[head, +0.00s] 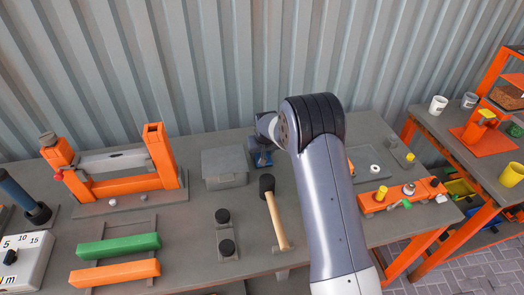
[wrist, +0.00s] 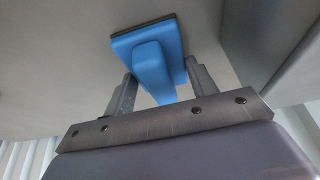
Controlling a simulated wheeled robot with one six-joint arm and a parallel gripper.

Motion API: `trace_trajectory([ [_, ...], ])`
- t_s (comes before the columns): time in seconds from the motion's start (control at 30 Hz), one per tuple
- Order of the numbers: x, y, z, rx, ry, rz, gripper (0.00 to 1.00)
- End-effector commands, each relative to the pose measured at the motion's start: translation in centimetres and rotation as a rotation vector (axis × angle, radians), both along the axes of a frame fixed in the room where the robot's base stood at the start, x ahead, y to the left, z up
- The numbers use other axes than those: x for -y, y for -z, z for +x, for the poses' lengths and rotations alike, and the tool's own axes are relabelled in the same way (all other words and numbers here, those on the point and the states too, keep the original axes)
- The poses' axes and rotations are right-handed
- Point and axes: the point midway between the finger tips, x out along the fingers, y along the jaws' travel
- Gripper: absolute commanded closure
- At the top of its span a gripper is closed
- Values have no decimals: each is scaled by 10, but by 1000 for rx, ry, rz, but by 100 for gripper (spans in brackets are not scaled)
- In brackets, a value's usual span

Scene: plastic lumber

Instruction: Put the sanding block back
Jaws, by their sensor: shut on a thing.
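The sanding block is blue with a thin dark base and a raised handle; it shows in the wrist view (wrist: 171,40). My gripper (wrist: 159,72) is shut on its handle, one finger on each side. My arm hides much of that area. I cannot tell whether the block's base touches the bench.
The grey box (head: 225,168) stands close left of my gripper. A mallet (head: 276,218) lies in front, beside a plate with two black knobs (head: 226,233). An orange frame (head: 110,180) stands left. An orange fixture (head: 402,197) lies right of my arm.

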Motion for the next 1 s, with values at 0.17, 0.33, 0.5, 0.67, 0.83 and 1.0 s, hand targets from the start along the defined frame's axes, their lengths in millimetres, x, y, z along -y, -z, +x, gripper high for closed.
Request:
trace_trajectory([
  [0.17, 0, 0, 1, 2, 0, 0, 71],
  [0.33, 0, 5, 0, 2, 0, 0, 71],
  [0.5, 0, 3, 0, 2, 0, 0, 32],
  [0.67, 0, 2, 0, 2, 0, 0, 24],
  [0.83, 0, 2, 0, 2, 0, 0, 24],
  [1.0, 0, -6, -1, 4, 0, 1, 24],
])
